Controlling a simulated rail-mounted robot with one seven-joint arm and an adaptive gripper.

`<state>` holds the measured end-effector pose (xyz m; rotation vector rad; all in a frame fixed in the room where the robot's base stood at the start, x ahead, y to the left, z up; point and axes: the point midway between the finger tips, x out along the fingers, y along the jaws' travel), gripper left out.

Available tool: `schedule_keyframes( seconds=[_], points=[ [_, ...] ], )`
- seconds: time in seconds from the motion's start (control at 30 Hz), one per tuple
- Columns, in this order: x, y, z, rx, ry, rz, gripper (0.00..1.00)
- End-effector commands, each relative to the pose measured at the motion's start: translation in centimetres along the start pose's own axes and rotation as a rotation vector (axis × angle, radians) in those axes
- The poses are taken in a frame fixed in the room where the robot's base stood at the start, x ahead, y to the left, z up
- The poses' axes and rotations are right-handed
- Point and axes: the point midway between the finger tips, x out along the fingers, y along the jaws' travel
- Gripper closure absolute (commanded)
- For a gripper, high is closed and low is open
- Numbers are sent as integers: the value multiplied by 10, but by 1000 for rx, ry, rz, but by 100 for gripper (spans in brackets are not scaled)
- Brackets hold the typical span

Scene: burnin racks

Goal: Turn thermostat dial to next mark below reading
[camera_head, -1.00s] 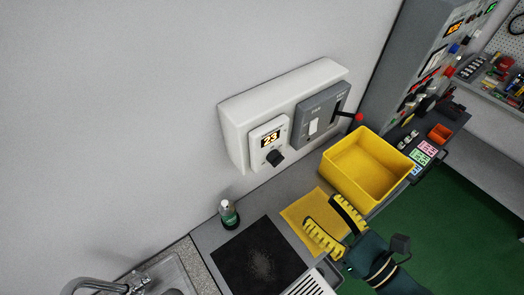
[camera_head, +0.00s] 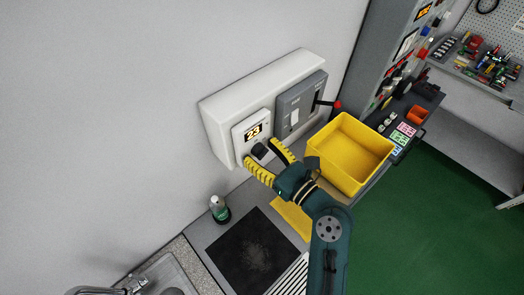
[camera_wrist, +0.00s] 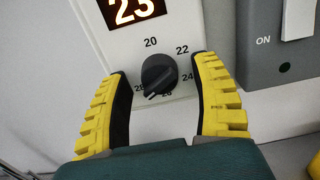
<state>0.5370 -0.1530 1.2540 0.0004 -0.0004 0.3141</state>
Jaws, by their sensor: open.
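The thermostat (camera_head: 252,131) is a white unit on a white wall box, and its lit display reads 23. Its black round dial (camera_wrist: 159,74) sits below the display in the wrist view. Printed marks 20, 22, 24, 26 and 28 ring the dial, the lower ones partly hidden. A pale line on the dial's ridge points down and slightly left, near 26 or 28; I cannot tell exactly. My gripper (camera_head: 262,153) is open, with yellow-and-black fingers on the left and right of the dial. No clear contact with the dial shows.
A grey switch panel (camera_head: 300,103) with a red-tipped lever (camera_head: 336,105) is right of the thermostat. A yellow bin (camera_head: 348,150) stands on the counter below it.

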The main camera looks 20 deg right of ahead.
Motion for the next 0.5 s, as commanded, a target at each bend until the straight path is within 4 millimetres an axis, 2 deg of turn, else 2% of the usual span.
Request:
schedule_keyframes(
  seconds=[0.2,0.5],
  points=[
    [0,0,0,0,0,0,36],
    [0,0,0,0,0,0,93]
  ],
)
